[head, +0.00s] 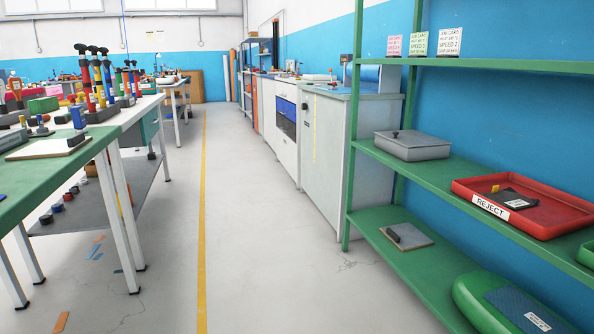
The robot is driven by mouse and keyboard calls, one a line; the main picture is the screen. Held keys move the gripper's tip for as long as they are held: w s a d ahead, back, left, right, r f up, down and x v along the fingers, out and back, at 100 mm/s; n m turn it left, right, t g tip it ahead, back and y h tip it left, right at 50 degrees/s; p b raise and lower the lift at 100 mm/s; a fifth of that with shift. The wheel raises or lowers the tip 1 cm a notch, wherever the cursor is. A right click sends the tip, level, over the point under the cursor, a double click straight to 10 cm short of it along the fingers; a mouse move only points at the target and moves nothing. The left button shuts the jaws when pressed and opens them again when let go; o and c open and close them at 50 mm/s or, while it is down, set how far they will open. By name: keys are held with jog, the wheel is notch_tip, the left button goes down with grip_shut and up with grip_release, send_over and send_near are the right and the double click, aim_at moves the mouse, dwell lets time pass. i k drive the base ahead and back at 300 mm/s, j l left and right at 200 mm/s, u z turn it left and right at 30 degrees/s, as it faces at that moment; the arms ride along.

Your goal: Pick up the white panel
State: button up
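A flat white panel (45,150) lies on the near end of the green-topped workbench (22,182) at the left. A small dark block rests at its right edge, with a blue cylinder (77,117) just behind. A second flat panel (418,238), pale grey with a dark handle-like piece on top, lies on the lower green shelf at the right. I cannot tell for certain which of the two the task names. My gripper is not in view.
The grey floor aisle (240,220) with a yellow line is clear. White cabinets (325,160) stand beyond. Scraps (62,321) lie on the floor at left.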

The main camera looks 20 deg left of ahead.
aim_at(58, 147)
jog(key=u, duration=2.45)
jog(key=i+l+u, duration=0.2)
jog(key=u, duration=0.25)
jog(key=i+l+u, duration=0.25)
jog(key=u, duration=0.2)
